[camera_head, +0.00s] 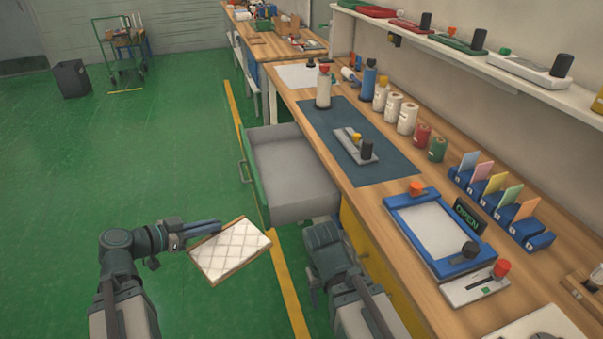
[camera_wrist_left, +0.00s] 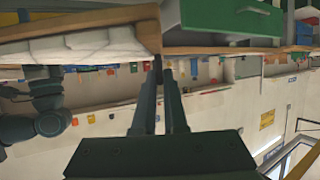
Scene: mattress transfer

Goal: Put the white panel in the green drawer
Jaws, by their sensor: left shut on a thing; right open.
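The white panel (camera_head: 238,252) has a quilted top and a wooden rim. My left gripper (camera_head: 207,230) is shut on its upper-left edge and holds it out over the floor, left of the yellow line. In the left wrist view the panel (camera_wrist_left: 85,38) shows at upper left, its wooden edge at my fingertips (camera_wrist_left: 163,62). The green drawer (camera_head: 290,163) is pulled out from the workbench, with a grey, empty-looking inside and a green front. Its green front with handle (camera_wrist_left: 225,14) shows in the left wrist view. My right gripper (camera_head: 322,238) is just below the drawer, near the bench front; its fingers are hard to see.
The workbench (camera_head: 395,205) along the right carries a blue frame (camera_head: 436,230), card holders (camera_head: 500,200), bottles and rolls. A yellow cabinet front (camera_head: 365,245) lies right of my right arm. The green floor (camera_head: 150,150) left of the drawer is clear.

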